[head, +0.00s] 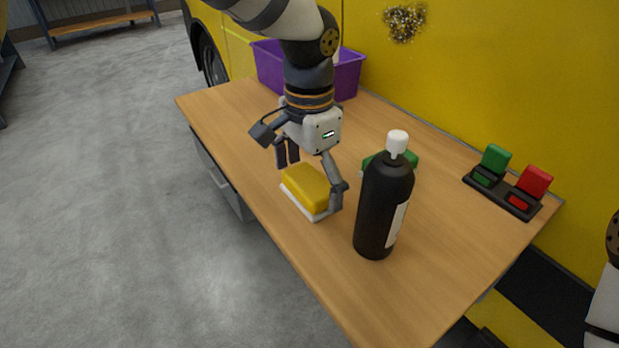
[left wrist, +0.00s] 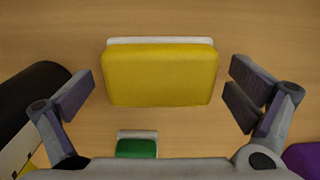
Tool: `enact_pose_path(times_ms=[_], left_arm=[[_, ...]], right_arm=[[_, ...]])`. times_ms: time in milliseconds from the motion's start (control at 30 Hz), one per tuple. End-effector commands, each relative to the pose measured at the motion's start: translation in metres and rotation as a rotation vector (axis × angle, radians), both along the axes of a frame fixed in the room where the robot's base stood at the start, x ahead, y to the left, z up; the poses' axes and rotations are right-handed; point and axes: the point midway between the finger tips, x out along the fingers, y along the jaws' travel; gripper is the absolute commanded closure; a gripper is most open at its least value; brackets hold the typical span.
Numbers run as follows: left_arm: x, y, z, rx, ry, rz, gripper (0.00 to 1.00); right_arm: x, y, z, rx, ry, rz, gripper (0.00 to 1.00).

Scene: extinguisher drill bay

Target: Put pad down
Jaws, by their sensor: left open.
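The pad (head: 308,187), a yellow block with a white underside, lies on the wooden table (head: 235,110), near its left edge in the head view. It also shows in the left wrist view (left wrist: 160,75), centred between the fingers. My left gripper (head: 312,172) is over the pad with its fingers spread on either side. In the left wrist view, bare table shows between each finger and the pad, so neither finger touches it. My right gripper is outside the view.
A black bottle (head: 383,210) with a white cap stands close to the pad. A green block (head: 410,158) is partly hidden behind it. A purple bin (head: 268,60) stands at the back, and a black holder (head: 500,195) with green and red pieces is at right.

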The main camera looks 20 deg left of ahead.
Motion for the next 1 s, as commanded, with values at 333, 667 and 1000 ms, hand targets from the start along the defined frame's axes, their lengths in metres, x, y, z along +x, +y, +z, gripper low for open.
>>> enact_pose_path(times_ms=[333,667,1000], left_arm=[[0.001,0.000,0.065,-0.002,-0.009,0.001,0.00],[0.001,0.000,0.121,-0.001,0.000,0.001,0.00],[0.000,0.000,0.123,0.000,0.003,0.000,0.00]], right_arm=[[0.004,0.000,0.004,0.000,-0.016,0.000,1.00],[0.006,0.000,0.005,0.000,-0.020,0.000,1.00],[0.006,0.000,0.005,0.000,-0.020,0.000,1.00]])
